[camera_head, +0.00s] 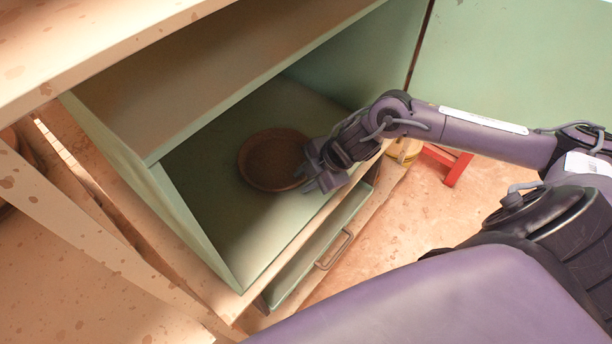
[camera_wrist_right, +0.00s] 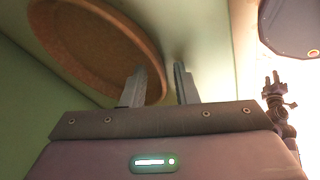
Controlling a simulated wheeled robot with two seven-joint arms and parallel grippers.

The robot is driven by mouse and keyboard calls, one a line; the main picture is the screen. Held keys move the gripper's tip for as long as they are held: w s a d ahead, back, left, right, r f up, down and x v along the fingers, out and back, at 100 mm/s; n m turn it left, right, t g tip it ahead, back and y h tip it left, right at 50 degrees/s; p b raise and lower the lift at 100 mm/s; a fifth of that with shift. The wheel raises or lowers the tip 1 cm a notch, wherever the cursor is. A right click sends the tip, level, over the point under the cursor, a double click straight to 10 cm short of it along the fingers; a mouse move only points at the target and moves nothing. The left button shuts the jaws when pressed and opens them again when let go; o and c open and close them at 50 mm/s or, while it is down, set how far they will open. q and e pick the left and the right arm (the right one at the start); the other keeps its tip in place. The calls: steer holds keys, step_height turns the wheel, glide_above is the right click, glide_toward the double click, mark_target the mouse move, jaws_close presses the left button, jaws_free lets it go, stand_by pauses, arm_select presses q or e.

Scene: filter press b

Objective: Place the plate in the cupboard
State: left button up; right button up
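The plate (camera_head: 272,160) is round, brown and shallow, with a raised rim. It lies on the green floor of the open cupboard (camera_head: 232,250), inside the compartment. My right gripper (camera_head: 318,184) is at the right edge of the plate, within the cupboard opening. In the right wrist view, the plate (camera_wrist_right: 88,42) is at the upper left. Its rim shows behind and just past one finger of the right gripper (camera_wrist_right: 160,86). The fingers stand apart with a gap between them. My left gripper (camera_wrist_right: 275,88) appears small at the right of the wrist view; its fingers are too small to judge.
An upper shelf (camera_head: 190,90) lies above the compartment. A partly open drawer (camera_head: 320,245) with a handle is below it. A wooden frame (camera_head: 80,225) stands at the left. A red stool or stand (camera_head: 457,168) is on the floor behind my right arm.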

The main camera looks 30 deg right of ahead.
steer(key=shift+s+d+r, duration=0.15)
steer(key=shift+d+r, duration=0.15)
steer(key=shift+r, duration=0.25)
steer(key=v, duration=1)
steer(key=shift+s+r, duration=0.25)
steer(key=shift+r, duration=0.1)
steer(key=shift+d, duration=0.1)
